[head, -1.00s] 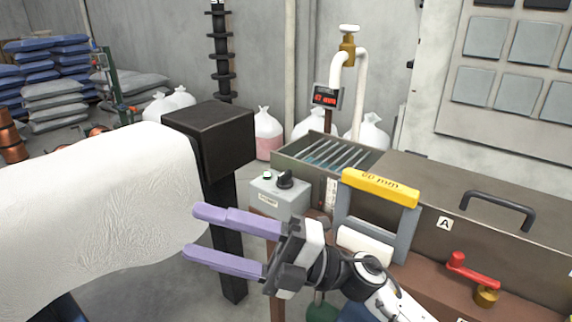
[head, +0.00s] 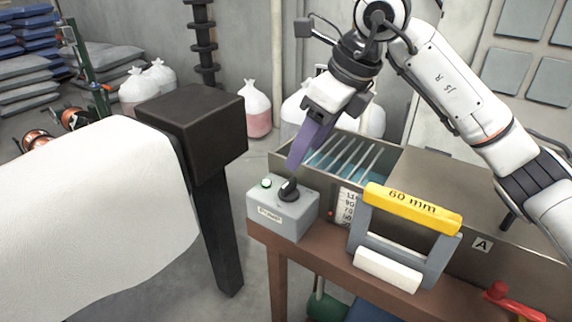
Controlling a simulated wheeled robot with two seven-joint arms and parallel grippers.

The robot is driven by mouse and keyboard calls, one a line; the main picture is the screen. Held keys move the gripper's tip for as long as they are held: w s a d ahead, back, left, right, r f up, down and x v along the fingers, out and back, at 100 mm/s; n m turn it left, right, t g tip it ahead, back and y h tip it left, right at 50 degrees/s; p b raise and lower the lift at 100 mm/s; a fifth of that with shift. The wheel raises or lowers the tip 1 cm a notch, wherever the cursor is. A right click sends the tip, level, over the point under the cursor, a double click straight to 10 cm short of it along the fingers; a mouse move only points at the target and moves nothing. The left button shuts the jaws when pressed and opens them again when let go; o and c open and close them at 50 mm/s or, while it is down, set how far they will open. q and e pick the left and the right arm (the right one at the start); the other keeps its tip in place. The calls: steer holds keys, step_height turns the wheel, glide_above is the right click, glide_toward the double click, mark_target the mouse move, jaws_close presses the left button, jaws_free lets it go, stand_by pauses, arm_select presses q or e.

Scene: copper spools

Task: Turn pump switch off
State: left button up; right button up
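The pump switch is a grey box (head: 283,214) with a black rotary knob (head: 288,190) on top, a label on its front and a lit green lamp (head: 266,183). It stands on the left end of the brown bench. My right gripper (head: 295,165) points down just behind and above the knob, with a small gap seeming to remain between them. Its purple fingers line up in this view, so I cannot tell whether they are open. My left gripper is out of view.
A grey frame with a yellow 60 mm handle (head: 412,208) stands right of the switch. Behind is a metal tank (head: 395,163) with slats and liquid. A black post (head: 215,215) and a large white roll (head: 90,225) are at left. A red valve handle (head: 515,302) is at lower right.

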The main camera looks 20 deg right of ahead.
mark_target(289, 182)
steer(key=x, duration=0.8)
steer(key=shift+s+a+f+p, duration=0.15)
steer(key=shift+s+f+p, duration=0.05)
steer(key=shift+p, duration=0.15)
steer(key=shift+w+f, duration=0.15)
steer(key=shift+f, duration=0.2)
steer(key=c, duration=0.9)
steer(key=shift+c, duration=0.8)
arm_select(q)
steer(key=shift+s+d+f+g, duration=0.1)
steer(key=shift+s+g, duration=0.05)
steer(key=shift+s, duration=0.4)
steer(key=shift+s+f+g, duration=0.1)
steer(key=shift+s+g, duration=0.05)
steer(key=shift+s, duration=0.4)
